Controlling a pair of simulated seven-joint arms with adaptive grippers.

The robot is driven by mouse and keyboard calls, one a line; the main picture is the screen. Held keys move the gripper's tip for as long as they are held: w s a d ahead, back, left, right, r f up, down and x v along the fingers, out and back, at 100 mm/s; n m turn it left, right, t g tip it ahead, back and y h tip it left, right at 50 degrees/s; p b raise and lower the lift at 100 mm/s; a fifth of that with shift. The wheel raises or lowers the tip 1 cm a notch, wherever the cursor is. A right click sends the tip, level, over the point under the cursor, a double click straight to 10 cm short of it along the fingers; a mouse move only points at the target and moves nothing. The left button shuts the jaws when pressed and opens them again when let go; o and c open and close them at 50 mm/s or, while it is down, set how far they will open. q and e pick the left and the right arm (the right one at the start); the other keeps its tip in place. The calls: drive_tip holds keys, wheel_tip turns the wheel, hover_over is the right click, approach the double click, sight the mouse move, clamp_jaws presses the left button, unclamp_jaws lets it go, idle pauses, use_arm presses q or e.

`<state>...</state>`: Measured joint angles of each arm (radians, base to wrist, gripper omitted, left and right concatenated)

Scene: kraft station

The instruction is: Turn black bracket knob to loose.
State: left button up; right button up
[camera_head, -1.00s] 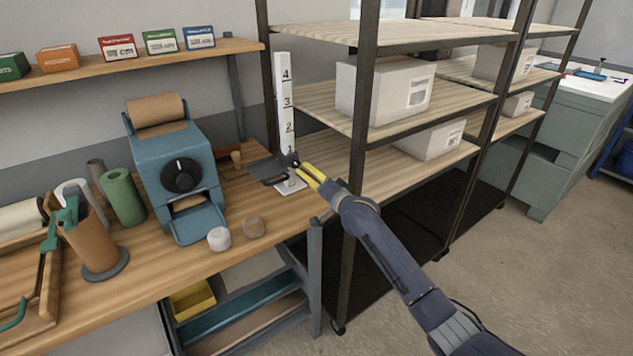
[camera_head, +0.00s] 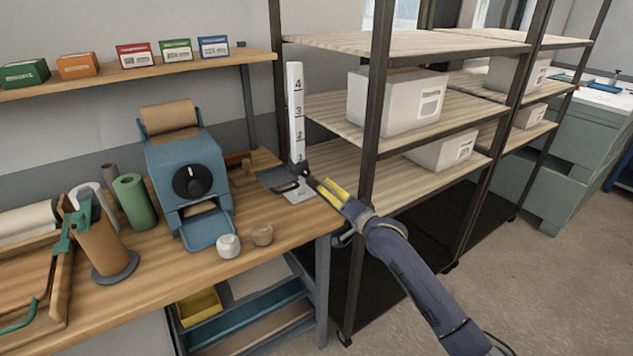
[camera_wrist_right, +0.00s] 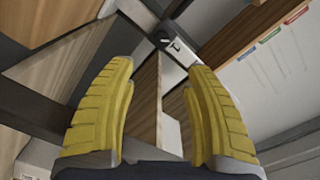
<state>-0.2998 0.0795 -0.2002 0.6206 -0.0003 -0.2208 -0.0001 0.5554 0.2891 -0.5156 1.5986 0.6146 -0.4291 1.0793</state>
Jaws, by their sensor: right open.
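The black bracket knob (camera_head: 306,173) sits low on a white upright post (camera_head: 295,110) marked with numbers, beside a dark flat bracket plate (camera_head: 279,182). In the right wrist view the dark knob (camera_wrist_right: 160,40) shows small beyond the fingertips, near the top middle. My right gripper (camera_head: 326,186) has yellow fingers, is open and empty, and is just right of the knob, apparently apart from it. In the right wrist view its open fingers (camera_wrist_right: 158,75) frame a gap with nothing held. The knob's exact turn position is too small to tell. My left gripper is not in view.
A dark shelf upright (camera_head: 370,120) stands close behind my right gripper. White boxes (camera_head: 395,98) lie on the shelves.

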sight(308, 172)
drive_tip(key=x, duration=1.4)
drive_tip(key=shift+w+a+r, duration=0.1)
drive_tip(key=shift+w+r, duration=0.05)
drive_tip(key=shift+w, duration=0.05)
idle(0.3)
drive_tip(key=shift+c, duration=0.5)
clamp_jaws()
